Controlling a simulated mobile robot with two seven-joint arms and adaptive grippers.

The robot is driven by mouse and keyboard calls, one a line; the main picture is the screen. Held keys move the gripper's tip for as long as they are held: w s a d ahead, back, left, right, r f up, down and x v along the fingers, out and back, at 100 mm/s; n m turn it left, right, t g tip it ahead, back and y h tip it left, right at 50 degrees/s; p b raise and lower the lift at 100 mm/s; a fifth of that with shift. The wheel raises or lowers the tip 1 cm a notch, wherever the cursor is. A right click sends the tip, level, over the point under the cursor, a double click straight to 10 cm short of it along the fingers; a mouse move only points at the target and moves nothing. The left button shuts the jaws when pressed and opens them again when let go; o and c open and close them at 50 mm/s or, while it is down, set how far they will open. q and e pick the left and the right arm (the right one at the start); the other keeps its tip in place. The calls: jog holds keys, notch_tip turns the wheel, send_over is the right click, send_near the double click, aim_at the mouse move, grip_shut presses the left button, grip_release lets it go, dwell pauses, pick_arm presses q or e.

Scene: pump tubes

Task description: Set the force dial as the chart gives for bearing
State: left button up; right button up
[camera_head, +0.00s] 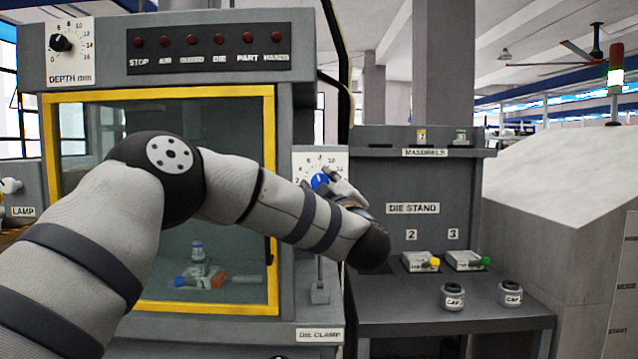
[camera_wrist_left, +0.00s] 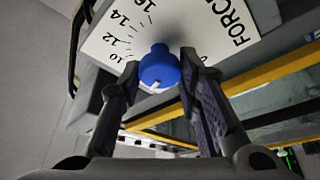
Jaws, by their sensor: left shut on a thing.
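The force dial is a blue knob (camera_head: 319,181) on a white numbered plate (camera_head: 303,161), on the press front right of the yellow-framed window. It also shows in the left wrist view as a blue knob (camera_wrist_left: 158,70) between my fingertips, beside the word FORCE. Its short white mark points toward the bottom of that view, away from the visible 12, 14 and 16; the number it meets is hidden. My left gripper (camera_head: 338,186) is shut on the knob, one finger on each side. The chart is not seen. My right gripper is not in view.
A depth dial (camera_head: 62,42) and a row of dark red lamps (camera_head: 206,41) sit along the press top. The yellow-framed window (camera_head: 190,308) is behind my left arm. At right, a die stand (camera_head: 440,210) holds blocks and two caps.

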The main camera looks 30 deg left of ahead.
pick_arm(q)
jog(key=shift+n+g, duration=0.4)
jog(key=shift+n, duration=0.8)
jog(key=o, duration=1.1)
jog(key=shift+d, duration=0.1)
jog(key=v, duration=1.2)
jog(key=shift+w, duration=0.1)
